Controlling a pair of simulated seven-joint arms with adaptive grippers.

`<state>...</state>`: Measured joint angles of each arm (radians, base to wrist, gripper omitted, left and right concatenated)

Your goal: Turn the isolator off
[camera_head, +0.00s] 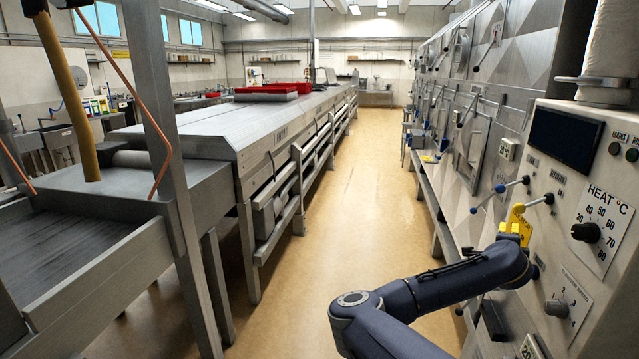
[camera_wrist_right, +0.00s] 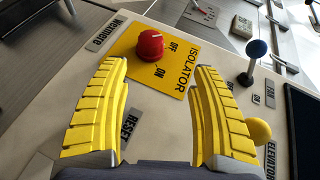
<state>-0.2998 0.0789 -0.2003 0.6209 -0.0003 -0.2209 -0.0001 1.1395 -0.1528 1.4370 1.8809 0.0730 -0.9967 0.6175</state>
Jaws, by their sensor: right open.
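The isolator is a round red knob (camera_wrist_right: 150,46) on a yellow plate (camera_wrist_right: 187,84) marked ISOLATOR, OFF and ON, seen in the right wrist view. I cannot make out which label the knob points at. The yellow plate also shows in the head view (camera_head: 518,215), partly behind my gripper. My right gripper (camera_wrist_right: 160,68) is open and empty. Its yellow ribbed fingers point at the plate, with the knob ahead of and between the fingertips, apparently untouched. In the head view the right gripper (camera_head: 514,232) is small and close to the panel. My left gripper is out of view.
A blue-ended lever (camera_wrist_right: 257,48) stands right of the plate, and a yellow ball (camera_wrist_right: 258,130) sits beside the right finger. In the head view, a dark screen (camera_head: 566,138) and the HEAT dial (camera_head: 586,232) are on the panel. The aisle floor (camera_head: 345,215) is clear.

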